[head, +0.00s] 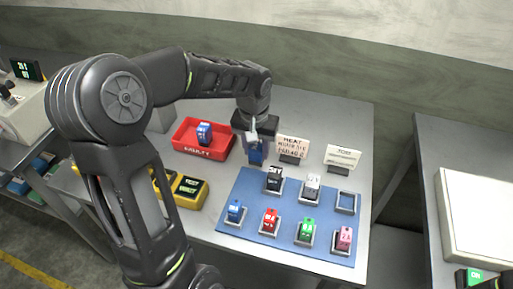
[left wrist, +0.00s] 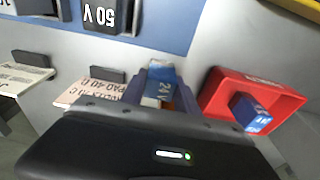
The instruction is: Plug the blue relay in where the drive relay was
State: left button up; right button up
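My left gripper (head: 254,140) points down over the table behind the blue mat (head: 222,238). It is shut on a blue relay (head: 256,154), which also shows between the fingers in the left wrist view (left wrist: 160,82), with a "24 V" label. Whether the relay touches the table is unclear. An empty socket (head: 346,203) is at the right end of the mat's back row. Another blue relay (head: 204,132) sits in the red faulty tray (head: 186,148); it also shows in the left wrist view (left wrist: 250,113). My right gripper is not in view.
The mat's back row holds a black relay (head: 274,181) and a white one (head: 311,187). Its front row holds blue (head: 235,212), red (head: 270,220), green (head: 306,230) and pink (head: 344,240) relays. Signs (head: 292,148) stand behind. A yellow tester (head: 189,192) lies left.

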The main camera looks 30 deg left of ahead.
aim_at(255, 150)
pick_arm(q)
jog(key=o, duration=0.4)
jog(key=shift+o, duration=0.2)
jog(key=shift+r, duration=0.1)
notch_tip(255, 150, up, 12)
jog(key=s, duration=0.1)
jog(key=shift+s+d+b, duration=0.2)
jog(key=shift+b, duration=0.15)
jog(key=shift+o, duration=0.2)
